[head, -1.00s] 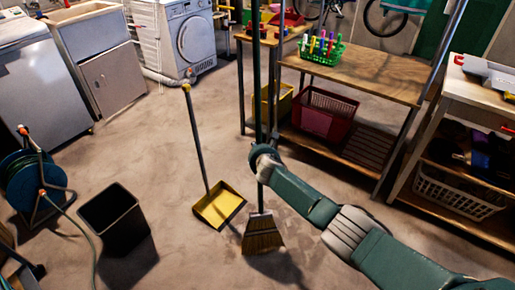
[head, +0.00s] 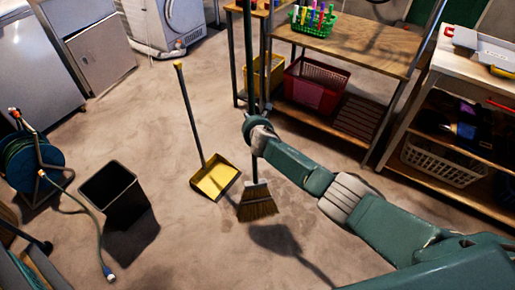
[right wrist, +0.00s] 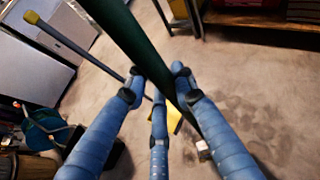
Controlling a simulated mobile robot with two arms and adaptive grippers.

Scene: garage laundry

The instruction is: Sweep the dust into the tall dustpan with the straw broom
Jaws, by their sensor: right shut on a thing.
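The straw broom (head: 258,203) is upright with its bristles at or just above the floor, right of the dustpan; its shadow falls to the right. The tall dustpan (head: 215,180) is yellow with a long dark handle and stands on the floor with its handle up. My right gripper (head: 257,128) is shut on the broom's dark green handle. In the right wrist view my fingers (right wrist: 160,85) close around the handle (right wrist: 135,50), and part of the yellow dustpan (right wrist: 174,118) shows behind them. Darker dust patches (right wrist: 265,135) lie on the floor there. My left gripper is not in view.
A black bin (head: 115,197) and a hose reel (head: 32,165) stand at the left. A wooden shelf unit (head: 350,50) with a red basket (head: 316,86) is behind the broom. A workbench (head: 465,75) stands at the right. The floor around the dustpan is mostly clear.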

